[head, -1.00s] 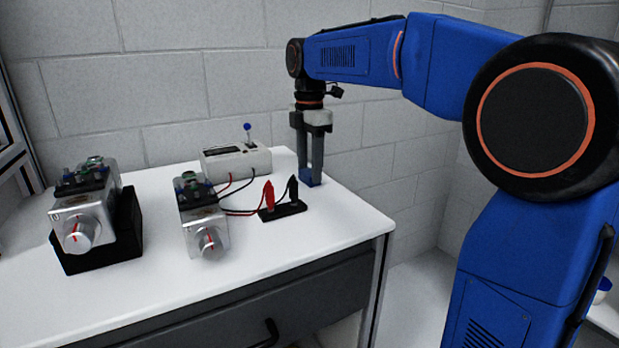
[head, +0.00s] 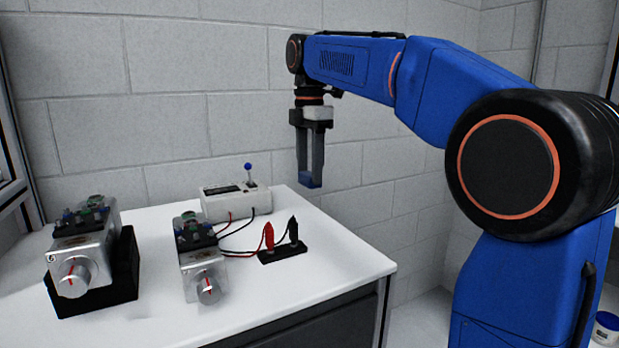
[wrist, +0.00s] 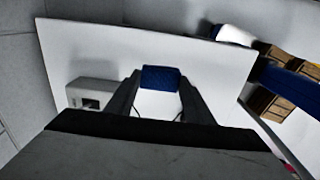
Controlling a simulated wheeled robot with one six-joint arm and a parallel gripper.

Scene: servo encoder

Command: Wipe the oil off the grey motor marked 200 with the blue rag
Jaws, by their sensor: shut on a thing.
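My gripper (head: 310,180) is shut on the blue rag (head: 310,179) and holds it in the air above the back right of the white table. In the wrist view the blue rag (wrist: 161,78) sits between the fingertips. Two grey motors stand on the table to the left of my gripper. One motor (head: 80,265) rests in a black cradle at the far left. The other motor (head: 203,272) lies on the table nearer the middle. The markings are too small to read, and I cannot make out oil on either.
A white meter box (head: 235,203) with a blue-tipped lever stands behind the motors. The right part of the white table (head: 335,262) is clear. A blue-and-white tub (head: 606,328) is at the lower right.

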